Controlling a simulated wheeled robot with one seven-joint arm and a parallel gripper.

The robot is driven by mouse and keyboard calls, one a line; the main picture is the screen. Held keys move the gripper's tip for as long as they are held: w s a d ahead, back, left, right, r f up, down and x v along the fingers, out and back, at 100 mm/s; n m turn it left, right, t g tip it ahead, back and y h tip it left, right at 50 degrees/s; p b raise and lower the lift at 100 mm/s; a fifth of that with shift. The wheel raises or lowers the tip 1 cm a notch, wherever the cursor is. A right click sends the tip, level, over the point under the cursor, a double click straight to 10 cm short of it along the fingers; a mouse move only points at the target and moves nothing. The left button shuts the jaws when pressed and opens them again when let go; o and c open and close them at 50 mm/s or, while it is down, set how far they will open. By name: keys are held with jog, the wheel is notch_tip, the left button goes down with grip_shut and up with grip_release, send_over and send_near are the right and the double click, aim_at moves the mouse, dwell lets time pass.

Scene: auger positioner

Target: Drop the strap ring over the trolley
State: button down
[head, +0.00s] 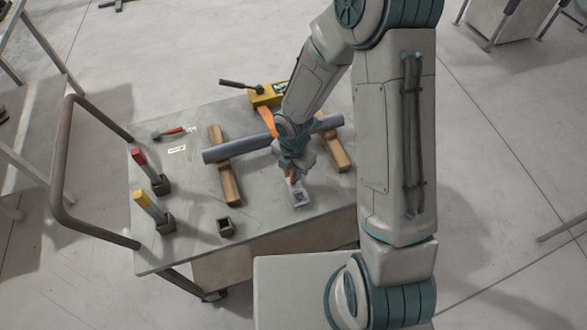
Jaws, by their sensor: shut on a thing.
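The trolley (190,215) is a grey-topped cart with a brown tube handle at its left. A yellow ratchet-like unit (266,96) sits at its far edge, and an orange strap (267,119) runs from it toward the grey pipe. My gripper (293,172) is over the near right part of the top, just in front of the pipe, pointing down.
The grey pipe (235,151) lies across two wooden bars (224,172). An empty dark socket (226,229) is near the front. A red-handled tool (174,132) lies behind.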

jog(key=shift+f+b, duration=1.2)
jog(key=shift+f, duration=0.3)
jog(key=c, duration=1.3)
grip_release()
jog(key=shift+o, duration=0.2)
jog(key=shift+r, duration=0.1)
notch_tip(320, 180, up, 14)
jog(key=p, duration=0.2)
jog(key=shift+p, duration=0.3)
jog(key=s+d+r+m+t, duration=0.1)
jog(key=s+d+r+m, duration=0.5)
jog(key=m, duration=0.8)
jog(key=s+d+r+m+t, duration=0.2)
jog(key=s+d+r+m, duration=0.3)
jog(key=r+m, duration=0.5)
jog(key=s+m, duration=0.2)
jog(key=m, duration=0.2)
jog(key=shift+d+r, duration=0.2)
jog(key=shift+d, duration=0.15)
